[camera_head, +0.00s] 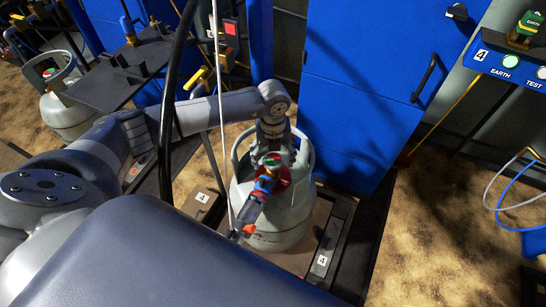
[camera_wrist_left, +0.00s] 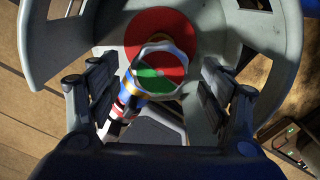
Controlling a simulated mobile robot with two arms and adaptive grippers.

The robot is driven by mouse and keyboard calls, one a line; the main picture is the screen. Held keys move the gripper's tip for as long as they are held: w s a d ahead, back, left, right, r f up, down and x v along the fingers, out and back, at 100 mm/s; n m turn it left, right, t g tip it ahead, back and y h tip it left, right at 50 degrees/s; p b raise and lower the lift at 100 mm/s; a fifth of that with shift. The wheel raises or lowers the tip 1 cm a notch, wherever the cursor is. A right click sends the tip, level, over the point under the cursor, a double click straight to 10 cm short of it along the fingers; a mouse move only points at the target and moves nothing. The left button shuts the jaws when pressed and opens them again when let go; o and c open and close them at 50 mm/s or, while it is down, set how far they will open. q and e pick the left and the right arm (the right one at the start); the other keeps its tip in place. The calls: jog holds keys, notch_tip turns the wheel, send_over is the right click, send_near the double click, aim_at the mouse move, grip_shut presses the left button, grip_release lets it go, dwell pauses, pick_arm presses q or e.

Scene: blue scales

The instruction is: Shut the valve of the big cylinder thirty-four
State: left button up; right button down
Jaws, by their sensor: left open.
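The big grey cylinder (camera_head: 285,228) stands upright on a scale platform marked 4 in the head view. I cannot read thirty-four on it. Its valve handwheel (camera_head: 272,160), green and red on top, sits inside the collar; it also shows in the left wrist view (camera_wrist_left: 158,72). A blue, red and yellow connector (camera_head: 262,188) is on the valve, towards me. My left gripper (camera_wrist_left: 155,88) is open, with one finger on each side of the handwheel and gaps visible between. In the head view the left gripper (camera_head: 271,141) is above the valve, partly hidden. My right gripper is not in view.
The grey collar (camera_head: 238,158) rises around the valve close to my left gripper. A blue cabinet (camera_head: 360,80) stands just behind. Another grey cylinder (camera_head: 66,115) is at the left. A panel with EARTH and TEST labels (camera_head: 515,67) is at the right.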

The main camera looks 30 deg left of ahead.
pick_arm(q)
jog(key=c, duration=1)
jog(key=shift+c, duration=0.2)
